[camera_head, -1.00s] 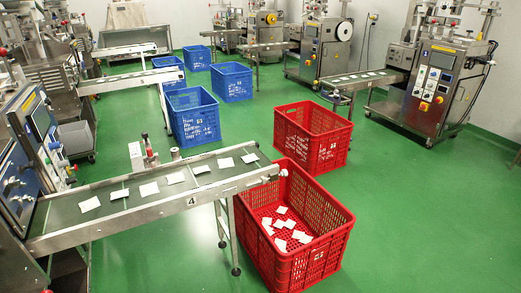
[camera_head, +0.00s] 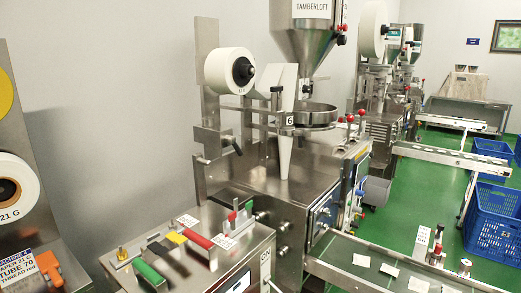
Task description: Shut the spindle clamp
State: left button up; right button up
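A white paper roll (camera_head: 229,70) sits on a spindle with a black hub (camera_head: 243,70), high on the steel packing machine. A black-tipped lever (camera_head: 237,146) sticks out below the roll. Another white roll (camera_head: 16,190) with a dark hub is cut by the left edge. An orange handle (camera_head: 47,271) is below that second roll. I cannot tell which of these parts is the spindle clamp, or whether it is open or shut. Neither of my grippers is in view.
A steel control box (camera_head: 190,255) with coloured bars on top stands in front. A conveyor (camera_head: 345,246) with white teabags runs to the lower right. Blue crates (camera_head: 483,227) stand on the green floor (camera_head: 380,226) at right. A steel hopper (camera_head: 303,38) rises above the machine.

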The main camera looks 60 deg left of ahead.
aim_at(232, 139)
jog(key=u, duration=2.2)
